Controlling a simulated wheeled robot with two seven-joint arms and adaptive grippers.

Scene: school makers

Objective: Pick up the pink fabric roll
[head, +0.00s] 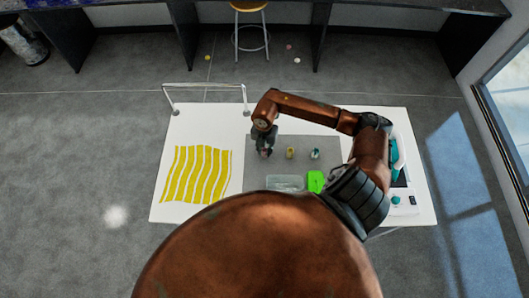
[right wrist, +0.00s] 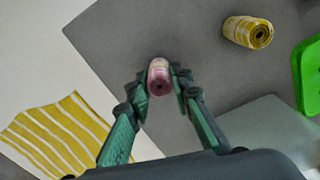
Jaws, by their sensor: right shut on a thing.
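The pink fabric roll (right wrist: 158,76) shows in the right wrist view between the fingertips of my right gripper (right wrist: 160,84), which is shut on it. In the head view my right gripper (head: 265,150) is over the left part of the grey mat (head: 270,173), and the roll is mostly hidden by it. I cannot tell whether the roll touches the mat or hangs just above it. My left gripper is not in view.
A clear tray (head: 285,183) and a green object (head: 316,181) are at the mat's near side. Yellow striped fabric (head: 197,175) lies left. A white machine (head: 402,205) stands right.

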